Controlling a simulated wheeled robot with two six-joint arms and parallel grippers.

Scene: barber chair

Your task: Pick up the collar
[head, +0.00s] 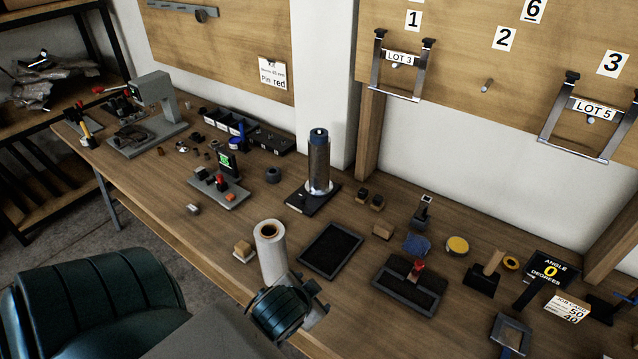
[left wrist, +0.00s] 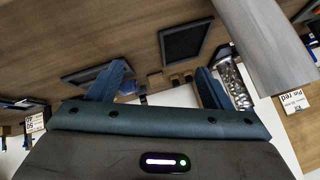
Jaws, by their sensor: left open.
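I cannot tell for certain which thing is the collar. A small dark ring-like piece (head: 273,175) lies on the bench left of an upright post. The post (head: 319,166) has a brown sleeve, a blue top and a shiny lower end on a black base. My left gripper (head: 312,301) is over the front edge of the bench, just in front of a white roll, well short of both. In the left wrist view its two blue fingers (left wrist: 157,86) are spread with nothing between them. My right gripper is not in view.
The white roll (head: 270,249) stands upright close to my left gripper. A flat dark tray (head: 331,250) and a tray with a red-handled tool (head: 410,286) lie to the right. Small parts crowd the bench.

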